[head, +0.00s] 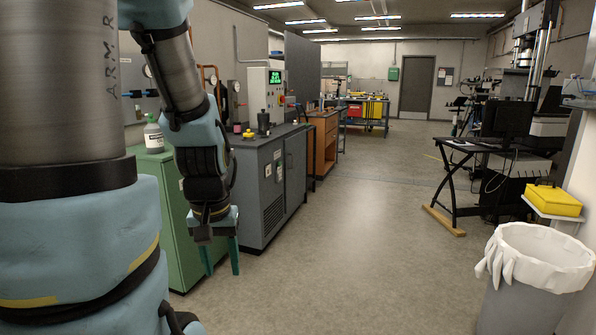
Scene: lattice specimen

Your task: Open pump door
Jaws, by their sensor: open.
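My gripper (221,270) hangs pointing down at the end of my arm, left of the picture's middle. Its two green fingers are apart with nothing between them. A dark grey cabinet (257,190), which may be the pump unit, stands just behind and to the right of it. Its front has a vent grille (273,213) and, farther along, a door panel (295,165) that looks closed. A small light handle or label (279,172) shows near the door's edge. My gripper appears apart from the cabinet. My arm hides the cabinet's left part.
A green cabinet (178,220) stands close on the left, with a bottle (154,135) on top. A wooden cabinet (323,140) stands beyond the grey one. A lined bin (530,265) and a black desk (485,150) are on the right. The middle floor is clear.

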